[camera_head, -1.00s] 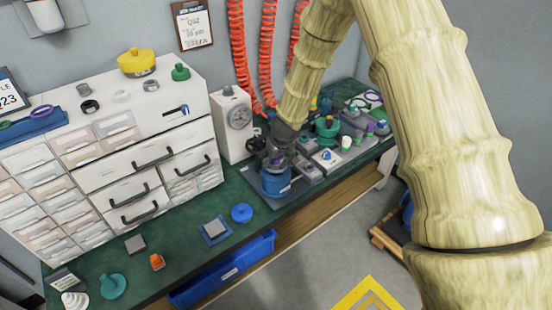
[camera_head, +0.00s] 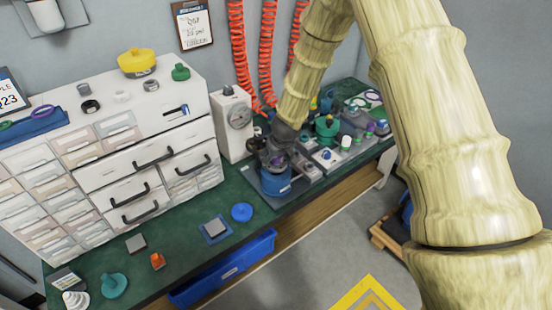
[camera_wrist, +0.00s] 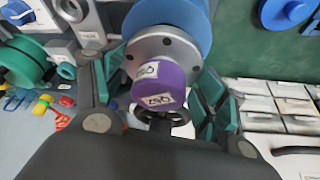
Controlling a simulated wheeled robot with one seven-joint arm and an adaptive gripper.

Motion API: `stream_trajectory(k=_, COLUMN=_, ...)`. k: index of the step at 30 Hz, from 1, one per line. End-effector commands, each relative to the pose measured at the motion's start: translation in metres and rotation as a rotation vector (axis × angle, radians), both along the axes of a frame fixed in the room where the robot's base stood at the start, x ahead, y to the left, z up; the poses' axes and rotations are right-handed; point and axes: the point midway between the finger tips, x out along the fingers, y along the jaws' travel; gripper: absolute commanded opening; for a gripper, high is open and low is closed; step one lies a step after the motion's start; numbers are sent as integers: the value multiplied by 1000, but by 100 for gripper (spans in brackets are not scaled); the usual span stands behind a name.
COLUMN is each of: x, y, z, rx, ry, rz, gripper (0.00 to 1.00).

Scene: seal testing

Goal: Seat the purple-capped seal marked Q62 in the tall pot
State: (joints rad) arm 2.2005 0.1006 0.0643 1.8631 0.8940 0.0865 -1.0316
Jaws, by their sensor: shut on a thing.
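The purple-capped seal (camera_wrist: 172,77) shows in the wrist view with white labels that read upside down, apparently Q62. Directly beyond the cap is a grey flange with bolt holes (camera_wrist: 186,52), lined up with the blue pot (camera_wrist: 194,14). I cannot tell whether a gap is left between seal and pot. In the head view my gripper (camera_head: 274,155) is right above the blue pot (camera_head: 277,184), and the seal is hidden there.
A white box with a dial (camera_head: 232,122) stands close left of the pot. Grey fixtures (camera_head: 326,158) and a green pot (camera_head: 326,130) crowd the right. A blue disc (camera_head: 242,212) lies on the green bench (camera_head: 187,254), with free room around it.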

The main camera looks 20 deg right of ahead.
Motion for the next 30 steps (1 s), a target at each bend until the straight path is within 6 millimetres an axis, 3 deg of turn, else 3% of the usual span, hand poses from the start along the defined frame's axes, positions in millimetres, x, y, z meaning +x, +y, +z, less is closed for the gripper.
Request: stream_trajectory(k=30, x=0, y=0, z=-13, rx=0, ry=-1, rz=0, gripper=32)
